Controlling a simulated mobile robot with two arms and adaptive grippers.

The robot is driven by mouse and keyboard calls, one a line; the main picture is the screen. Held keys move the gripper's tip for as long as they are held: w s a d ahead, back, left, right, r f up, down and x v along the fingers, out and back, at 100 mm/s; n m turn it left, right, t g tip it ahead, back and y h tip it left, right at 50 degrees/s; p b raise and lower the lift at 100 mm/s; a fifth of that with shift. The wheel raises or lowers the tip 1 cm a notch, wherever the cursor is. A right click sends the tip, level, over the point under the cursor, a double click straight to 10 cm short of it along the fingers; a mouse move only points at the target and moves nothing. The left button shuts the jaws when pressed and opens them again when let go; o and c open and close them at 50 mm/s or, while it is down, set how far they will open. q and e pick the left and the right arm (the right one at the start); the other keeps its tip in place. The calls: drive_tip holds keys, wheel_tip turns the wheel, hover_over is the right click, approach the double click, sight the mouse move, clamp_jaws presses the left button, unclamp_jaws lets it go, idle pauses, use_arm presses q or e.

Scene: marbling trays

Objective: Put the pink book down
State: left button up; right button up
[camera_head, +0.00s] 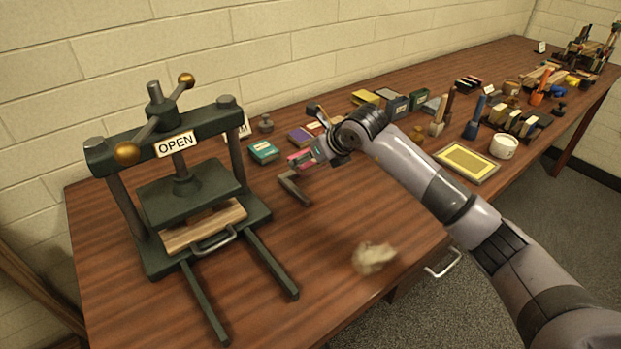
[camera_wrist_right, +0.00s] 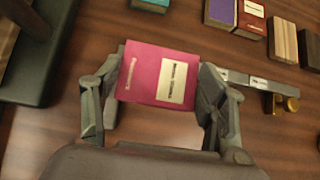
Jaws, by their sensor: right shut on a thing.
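The pink book (camera_wrist_right: 158,76) has a cream label on its cover. In the right wrist view it sits between the two fingers of my right gripper (camera_wrist_right: 158,95), which is shut on it. In the head view the pink book (camera_head: 300,158) shows at the end of my right arm, near the wall side of the table, between the press and the row of books. Much of the gripper (camera_head: 318,150) is small there. I cannot tell whether the book touches the table. My left gripper is not in view.
A dark green press (camera_head: 185,190) marked OPEN stands at the left. A teal book (camera_head: 263,151) and a purple book (camera_head: 300,135) lie near the held book. A metal square (camera_head: 294,188) lies close by. A crumpled cloth (camera_head: 374,257) is at the front edge. Wood between is clear.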

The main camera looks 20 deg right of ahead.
sight(315, 169)
wheel_tip(315, 169, down, 4)
drive_tip(key=shift+f+b, duration=0.25)
drive_tip(key=shift+b, duration=0.95)
drive_tip(key=shift+r, duration=0.1)
drive_tip(key=shift+f+b, duration=0.55)
drive_tip(key=shift+f, duration=0.05)
drive_tip(key=shift+s, duration=0.1)
drive_tip(key=o, duration=1.2)
drive_tip(key=shift+f, duration=0.15)
drive_tip(key=shift+o, duration=0.3)
